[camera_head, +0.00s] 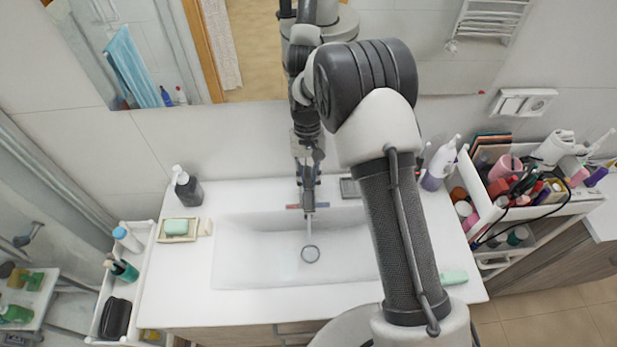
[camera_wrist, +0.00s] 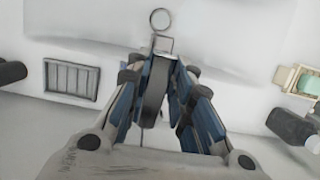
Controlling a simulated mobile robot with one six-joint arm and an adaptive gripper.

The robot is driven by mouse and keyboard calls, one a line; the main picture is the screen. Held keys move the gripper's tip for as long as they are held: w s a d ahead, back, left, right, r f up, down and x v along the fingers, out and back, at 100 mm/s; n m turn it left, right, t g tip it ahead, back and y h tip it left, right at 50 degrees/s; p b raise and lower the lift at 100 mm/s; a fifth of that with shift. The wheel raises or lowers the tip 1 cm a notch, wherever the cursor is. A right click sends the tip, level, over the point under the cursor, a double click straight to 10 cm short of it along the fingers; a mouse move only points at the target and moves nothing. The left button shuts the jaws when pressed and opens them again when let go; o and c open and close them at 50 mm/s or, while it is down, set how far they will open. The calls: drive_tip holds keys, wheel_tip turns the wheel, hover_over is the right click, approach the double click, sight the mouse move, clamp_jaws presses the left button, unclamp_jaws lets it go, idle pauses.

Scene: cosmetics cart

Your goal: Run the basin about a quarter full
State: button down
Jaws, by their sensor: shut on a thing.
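The white basin (camera_head: 245,250) is set in the counter, with a round drain (camera_head: 311,253) that also shows in the wrist view (camera_wrist: 160,19). The tap (camera_head: 309,212) stands at the basin's back edge, largely hidden by my gripper. A thin grey line runs from it toward the drain; I cannot tell whether it is spout or water. No clear water level shows. My gripper (camera_head: 308,180) points down over the tap. In the wrist view its fingers (camera_wrist: 160,75) are closed around the grey tap lever (camera_wrist: 153,95).
A soap dish (camera_head: 178,237) and dark pump bottle (camera_head: 187,190) stand left of the basin. A white bottle (camera_head: 440,165) and a crowded cosmetics cart (camera_head: 480,200) stand right. A grey grate (camera_wrist: 71,80) lies beside the tap. A mirror (camera_head: 250,50) is behind.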

sight(308, 176)
drive_tip(key=c, duration=1.4)
unclamp_jaws()
drive_tip(key=shift+r, duration=0.15)
drive_tip(key=v, duration=1.1)
drive_tip(key=shift+w+r, duration=0.15)
drive_tip(key=shift+r, duration=0.2)
drive_tip(key=shift+c, duration=0.2)
